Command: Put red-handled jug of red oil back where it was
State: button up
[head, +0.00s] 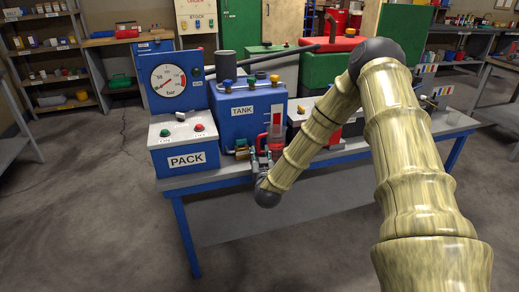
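A small clear jug with red parts (276,130) stands out against the front right of the blue TANK unit (240,121). Its lower part is hidden behind my gripper and wrist. My gripper (262,158) is at the front edge of the blue-framed table (205,180), right in front of the jug. The fingers are small in the view and overlap the jug, so I cannot tell whether they touch it or how far they are closed.
Left of the tank are the PACK box (184,147) with buttons and a pressure gauge (169,80). A green and red machine (322,73) stands behind my arm. Shelves (45,45) line the back left wall. The floor at left is clear.

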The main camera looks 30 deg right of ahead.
jog(key=s+a+f+n+g+y, duration=0.4)
jog(key=s+a+f+g+y, duration=0.3)
jog(key=s+a+f, duration=1.25)
jog(key=s+a+f+g, duration=0.1)
jog(key=s+f+g, duration=0.2)
jog(key=s, duration=0.7)
jog(key=s+a+f+g, duration=0.1)
jog(key=s+f+g, duration=0.2)
jog(key=s, duration=0.8)
jog(key=s+a+f+g, duration=0.1)
jog(key=s+f+g, duration=0.2)
jog(key=s+f, duration=0.3)
jog(key=s, duration=0.4)
jog(key=shift+s+a+n+y, duration=0.3)
jog(key=shift+s+a, duration=0.05)
jog(key=shift+d, duration=0.1)
